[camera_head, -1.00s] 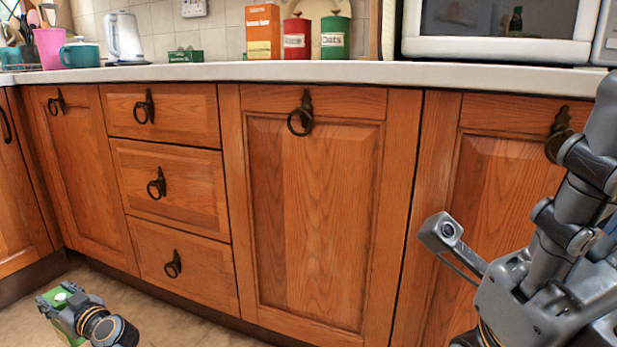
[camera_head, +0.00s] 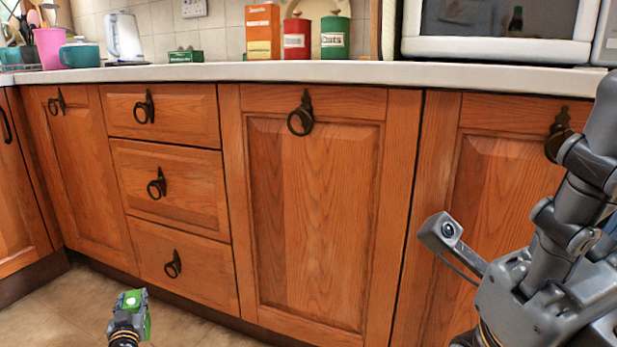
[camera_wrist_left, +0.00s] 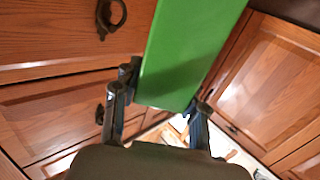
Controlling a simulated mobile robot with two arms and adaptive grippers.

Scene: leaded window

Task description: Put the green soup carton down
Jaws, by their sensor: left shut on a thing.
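The green soup carton (camera_head: 134,293) shows small at the lower left in the head view, with a white round spot on its top. It is held over the floor, below counter height. In the left wrist view the carton's plain green side (camera_wrist_left: 190,55) fills the upper middle. My left gripper (camera_wrist_left: 160,104) is shut on it, one finger on each side. In the head view the left gripper (camera_head: 128,318) partly covers the carton, and the bottom frame edge cuts off the arm. My right arm shows at the right, but its fingers are out of frame.
A white counter (camera_head: 230,71) runs above wooden cabinets. On it stand an orange box (camera_head: 262,31), a red tin (camera_head: 297,40), a green tin (camera_head: 335,37), a small green box (camera_head: 185,57), a kettle (camera_head: 123,37) and a microwave (camera_head: 500,48). Bare counter shows along the front edge.

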